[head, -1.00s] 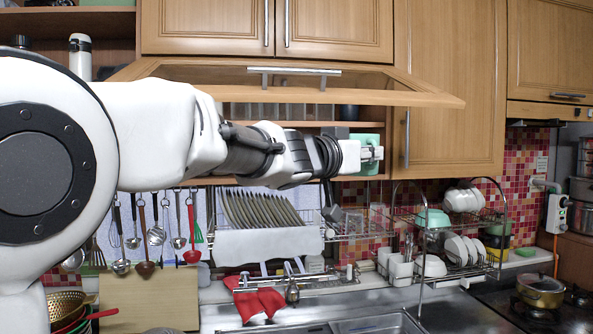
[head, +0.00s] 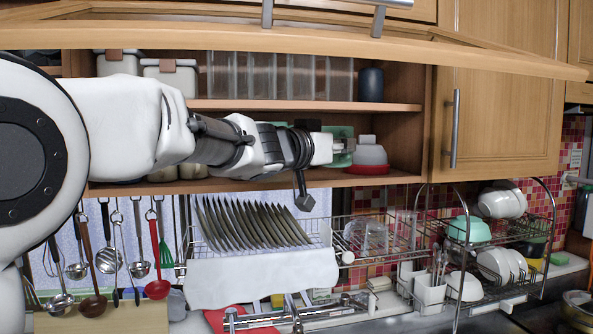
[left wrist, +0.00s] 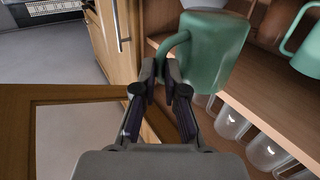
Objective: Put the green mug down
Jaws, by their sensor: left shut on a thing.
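The green mug (left wrist: 214,48) fills the upper middle of the left wrist view, with its handle toward my left gripper (left wrist: 163,68). My left gripper is shut on the handle. In the head view the gripper (head: 338,147) reaches from the left into the open cupboard, and part of the green mug (head: 343,131) shows around the fingers. The mug is close to the shelf (head: 230,185); I cannot tell whether its base touches. My right gripper is not in view.
Another green mug (left wrist: 306,42) and several clear glasses (left wrist: 268,150) show in the wrist view. The raised cupboard door (head: 300,40) hangs above the arm. A dish rack (head: 480,235) stands below right.

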